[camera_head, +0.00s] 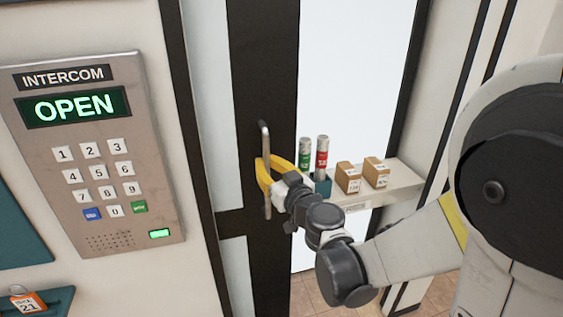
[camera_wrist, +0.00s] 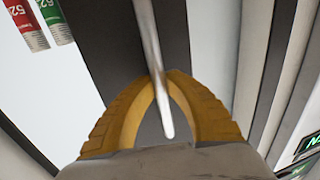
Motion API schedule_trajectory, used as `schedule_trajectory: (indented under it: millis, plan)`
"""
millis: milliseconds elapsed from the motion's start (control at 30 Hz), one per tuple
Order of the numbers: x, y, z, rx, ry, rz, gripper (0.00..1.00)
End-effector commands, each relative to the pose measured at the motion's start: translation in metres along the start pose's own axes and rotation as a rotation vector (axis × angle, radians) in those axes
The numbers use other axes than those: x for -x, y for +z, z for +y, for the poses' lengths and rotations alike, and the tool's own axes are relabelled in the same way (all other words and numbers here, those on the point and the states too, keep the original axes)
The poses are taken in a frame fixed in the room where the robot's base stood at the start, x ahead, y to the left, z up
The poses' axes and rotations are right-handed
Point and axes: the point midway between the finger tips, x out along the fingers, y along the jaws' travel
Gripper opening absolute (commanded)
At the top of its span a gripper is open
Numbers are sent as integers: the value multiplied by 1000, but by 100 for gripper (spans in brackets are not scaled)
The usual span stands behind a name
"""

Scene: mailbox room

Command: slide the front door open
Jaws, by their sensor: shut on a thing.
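The front door (camera_head: 262,75) has a dark upright frame with pale panes and a dark crossbar low on its left. Its handle (camera_head: 267,205) is a thin vertical metal bar on the dark upright. My gripper (camera_head: 266,172) has its yellow fingers closed around the handle at about mid-height. In the wrist view the handle (camera_wrist: 148,35) passes between the two curved fingers (camera_wrist: 160,82), and its end shows inside the loop they make. The fingers hide a short part of the bar.
An intercom (camera_head: 95,150) reading OPEN is on the wall at left. A ledge (camera_head: 400,178) at right bears a green tube (camera_head: 304,155), a red tube (camera_head: 322,158) and two cardboard boxes (camera_head: 348,178). My arm reaches across below the ledge. Tiled floor (camera_head: 312,297) shows underneath.

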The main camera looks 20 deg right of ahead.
Motion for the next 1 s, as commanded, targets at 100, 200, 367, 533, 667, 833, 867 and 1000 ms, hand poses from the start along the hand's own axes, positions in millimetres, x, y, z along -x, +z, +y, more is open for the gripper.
schedule_trajectory:
  millis: [100,200,367,533,667,833,867,1000]
  plan:
    - [-1,0,-2,0,9,0,0]
    - [-1,-1,-3,0,9,0,0]
    - [-1,-1,-3,-1,8,0,0]
    - [-1,-1,-3,-1,8,0,20]
    - [-1,-1,-3,0,7,0,38]
    - [-1,0,-3,0,7,0,38]
    - [-1,0,-3,0,7,0,38]
    - [8,0,-3,0,7,0,38]
